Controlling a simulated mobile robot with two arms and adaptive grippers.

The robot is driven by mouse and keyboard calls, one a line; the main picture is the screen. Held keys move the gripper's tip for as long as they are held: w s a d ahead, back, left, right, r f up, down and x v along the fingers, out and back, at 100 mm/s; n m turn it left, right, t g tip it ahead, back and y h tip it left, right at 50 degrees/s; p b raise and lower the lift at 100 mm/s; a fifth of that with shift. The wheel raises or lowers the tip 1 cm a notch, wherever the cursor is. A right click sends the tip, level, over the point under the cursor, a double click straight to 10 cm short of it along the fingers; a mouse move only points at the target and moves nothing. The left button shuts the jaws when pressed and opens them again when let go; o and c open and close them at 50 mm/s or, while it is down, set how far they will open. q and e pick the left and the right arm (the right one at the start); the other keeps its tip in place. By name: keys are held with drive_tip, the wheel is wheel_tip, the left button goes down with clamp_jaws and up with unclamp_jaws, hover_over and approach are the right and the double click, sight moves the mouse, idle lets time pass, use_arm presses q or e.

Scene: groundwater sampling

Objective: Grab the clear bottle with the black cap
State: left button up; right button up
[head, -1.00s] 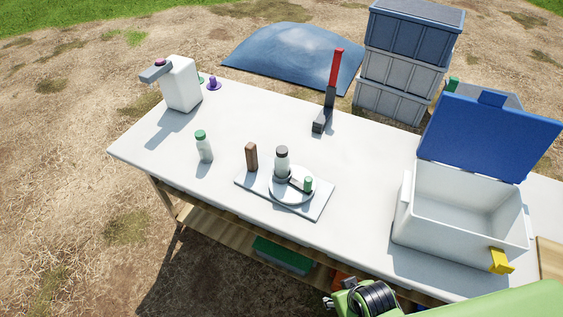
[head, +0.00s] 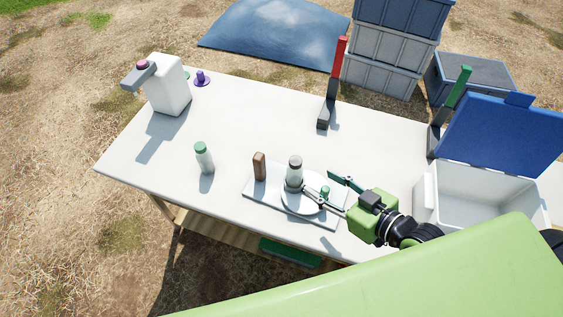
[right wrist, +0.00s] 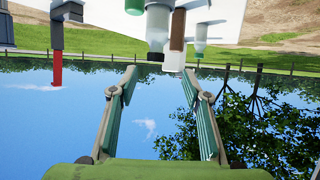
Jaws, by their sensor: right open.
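The clear bottle with the dark cap (head: 294,174) stands upright on a round white plate (head: 290,202) on a grey board in the head view. It also shows upside down at the top of the right wrist view (right wrist: 157,28). My right gripper (head: 330,191) is open, just right of the bottle, with its fingers pointing left towards it. It does not appear to touch the bottle. The open fingers frame empty space in the right wrist view (right wrist: 160,76). My left gripper is not in view.
A brown block (head: 259,167) stands left of the bottle, and a green-capped bottle (head: 204,158) farther left. An open white cooler (head: 470,190) is at the right. The table's left front is clear.

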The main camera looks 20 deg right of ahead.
sight(300, 168)
drive_tip(key=p+x, duration=0.1)
drive_tip(key=x, duration=0.6)
drive_tip(key=shift+w+f, duration=0.1)
drive_tip(key=shift+w, duration=0.05)
drive_tip(key=shift+w+f, duration=0.1)
drive_tip(key=shift+w, duration=0.15)
drive_tip(key=x, duration=0.1)
drive_tip(key=p+x, duration=0.1)
drive_tip(key=x, duration=0.1)
drive_tip(key=shift+w+d+f, duration=0.15)
drive_tip(key=shift+w, duration=0.05)
drive_tip(key=shift+w+a+f, duration=0.25)
drive_tip(key=shift+w+f, duration=0.1)
drive_tip(key=shift+w, duration=0.1)
clamp_jaws()
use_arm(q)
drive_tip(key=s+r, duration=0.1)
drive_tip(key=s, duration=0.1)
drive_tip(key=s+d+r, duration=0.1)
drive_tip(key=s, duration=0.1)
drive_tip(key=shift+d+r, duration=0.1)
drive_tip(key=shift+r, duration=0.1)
